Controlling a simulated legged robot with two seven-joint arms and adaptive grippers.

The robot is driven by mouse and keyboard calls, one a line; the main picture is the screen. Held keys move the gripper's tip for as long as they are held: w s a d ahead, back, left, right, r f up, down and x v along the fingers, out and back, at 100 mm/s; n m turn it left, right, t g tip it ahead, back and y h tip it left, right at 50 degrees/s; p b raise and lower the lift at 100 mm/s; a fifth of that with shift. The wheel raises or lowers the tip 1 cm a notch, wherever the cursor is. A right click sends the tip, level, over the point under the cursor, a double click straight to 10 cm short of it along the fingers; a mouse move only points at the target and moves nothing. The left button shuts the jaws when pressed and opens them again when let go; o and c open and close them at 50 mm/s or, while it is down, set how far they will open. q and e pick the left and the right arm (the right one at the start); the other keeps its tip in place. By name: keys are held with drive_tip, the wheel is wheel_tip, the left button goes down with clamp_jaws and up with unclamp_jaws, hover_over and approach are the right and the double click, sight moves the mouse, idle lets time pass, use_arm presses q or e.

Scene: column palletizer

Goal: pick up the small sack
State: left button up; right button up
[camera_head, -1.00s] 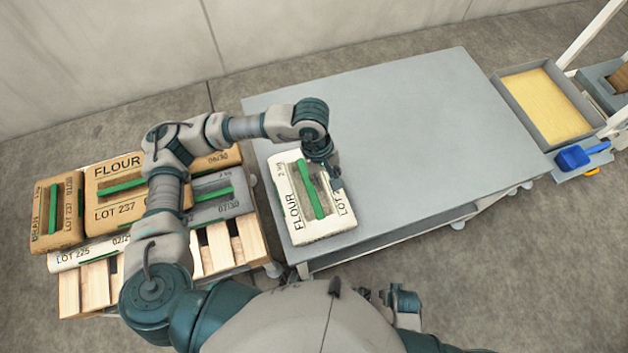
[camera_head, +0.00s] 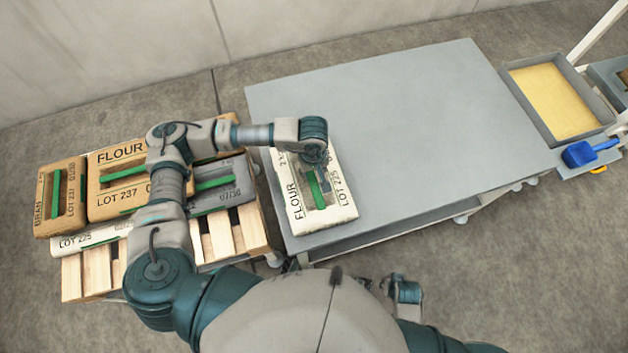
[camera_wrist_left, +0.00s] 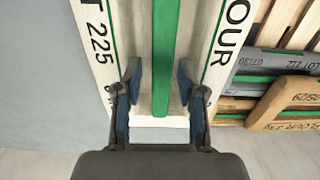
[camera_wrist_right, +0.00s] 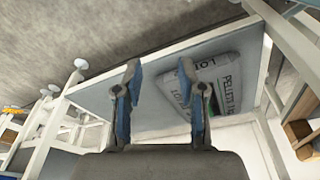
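The small white flour sack (camera_head: 343,204), with a green strip (camera_head: 315,187) along its middle, lies flat on the near left part of the grey table. My left gripper (camera_head: 319,184) is over the sack and hides part of it. In the left wrist view its two fingers (camera_wrist_left: 160,72) are apart, one on each side of the green strip (camera_wrist_left: 165,50), with nothing clamped between them. Whether they touch the sack is unclear. My right gripper (camera_wrist_right: 127,85) is open and empty, away from the sack.
The grey table (camera_head: 400,120) is bare right of the sack. A pallet (camera_head: 85,275) of brown, grey and white sacks stands left. A tray with a yellow bottom (camera_head: 550,105) and a blue scoop (camera_head: 580,154) are right. In the right wrist view a pellet sack (camera_wrist_right: 225,80) lies on a grey surface.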

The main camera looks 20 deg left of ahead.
sight(312, 176)
use_arm(q)
drive_tip(key=f, duration=0.4)
drive_tip(key=shift+w+a+f, duration=0.1)
drive_tip(key=shift+a, duration=0.2)
drive_tip(key=shift+a+f, duration=0.2)
drive_tip(key=shift+f, duration=0.1)
drive_tip(key=shift+d+r, duration=0.1)
drive_tip(key=shift+d, duration=0.25)
clamp_jaws()
drive_tip(key=shift+w+r, duration=0.1)
drive_tip(key=shift+a, duration=0.1)
